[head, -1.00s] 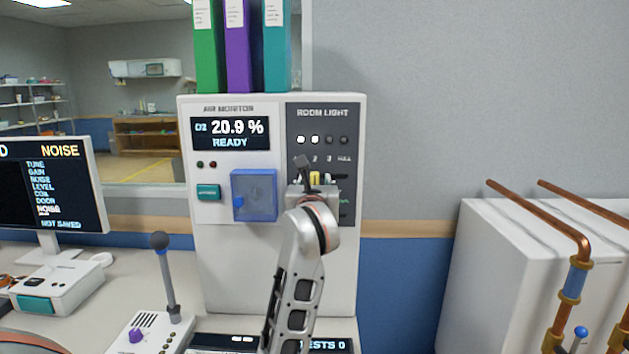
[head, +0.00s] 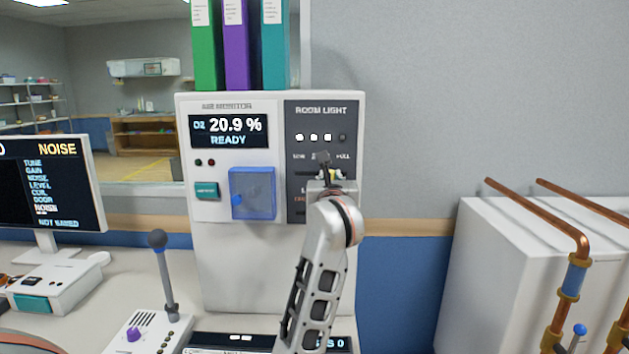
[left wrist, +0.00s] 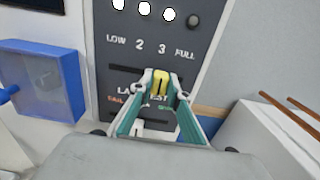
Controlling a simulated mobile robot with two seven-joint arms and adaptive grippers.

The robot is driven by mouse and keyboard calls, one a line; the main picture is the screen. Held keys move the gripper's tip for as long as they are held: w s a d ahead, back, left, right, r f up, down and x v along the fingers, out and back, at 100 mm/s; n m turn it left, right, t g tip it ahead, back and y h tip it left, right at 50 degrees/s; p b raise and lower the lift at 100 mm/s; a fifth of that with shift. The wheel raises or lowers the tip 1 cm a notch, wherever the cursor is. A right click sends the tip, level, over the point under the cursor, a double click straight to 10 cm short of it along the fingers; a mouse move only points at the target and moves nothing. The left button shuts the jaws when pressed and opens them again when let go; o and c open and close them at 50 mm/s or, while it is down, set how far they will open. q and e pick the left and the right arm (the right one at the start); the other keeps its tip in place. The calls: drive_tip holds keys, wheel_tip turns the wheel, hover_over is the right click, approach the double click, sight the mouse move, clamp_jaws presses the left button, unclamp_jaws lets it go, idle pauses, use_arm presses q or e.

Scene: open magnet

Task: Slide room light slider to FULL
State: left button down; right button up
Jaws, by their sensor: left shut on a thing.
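The room light panel (head: 296,122) is a dark plate on the right of the white wall unit. Its slider has a yellow knob (left wrist: 160,82), seen in the left wrist view below the marks LOW, 2, 3 and FULL. The knob stands near the 3 mark, left of FULL. My left gripper (left wrist: 158,90) is shut on the yellow knob, one finger on each side. In the head view my left gripper (head: 327,170) hides most of the slider track. Three of the panel's lamps (left wrist: 144,8) are lit white and the rightmost (left wrist: 193,20) is dark. My right gripper is not in view.
A second slider with a white knob (left wrist: 138,127) sits just below, close under my fingers. A blue clear cover (head: 252,193) stands out left of the panel. White cabinets with copper pipes (head: 575,235) stand at the right.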

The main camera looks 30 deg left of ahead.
use_arm(q)
drive_tip(key=d, duration=0.1)
drive_tip(key=w+d, duration=0.1)
drive_tip(key=shift+w+d, duration=0.3)
drive_tip(key=shift+d, duration=0.1)
drive_tip(key=c, duration=1.9)
unclamp_jaws()
drive_tip(key=shift+w+d, duration=0.1)
drive_tip(key=shift+d, duration=0.05)
approach(343, 172)
drive_tip(key=shift+v, duration=1.25)
